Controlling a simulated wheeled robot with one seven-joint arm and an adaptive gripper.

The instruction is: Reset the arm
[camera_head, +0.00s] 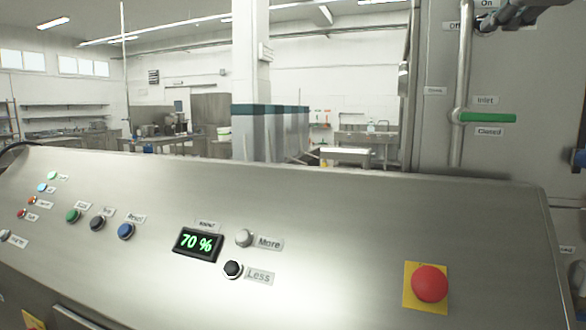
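My gripper (492,20) shows at the top right, partly cut off by the frame's upper edge. It is dark and lies in front of the steel cabinet (540,90), close to the On label (487,3) and the Off label (454,26). It overlaps the spot between these labels, so whatever is there is mostly hidden. I cannot tell whether it touches anything or whether its fingers are open or shut.
A sloped steel control panel (330,210) fills the foreground. It carries a display (198,244) reading 70 %, More (244,238) and Less (233,269) buttons, a blue button (126,231) and a red mushroom button (429,284). A green-handled valve (488,117) sits below my gripper.

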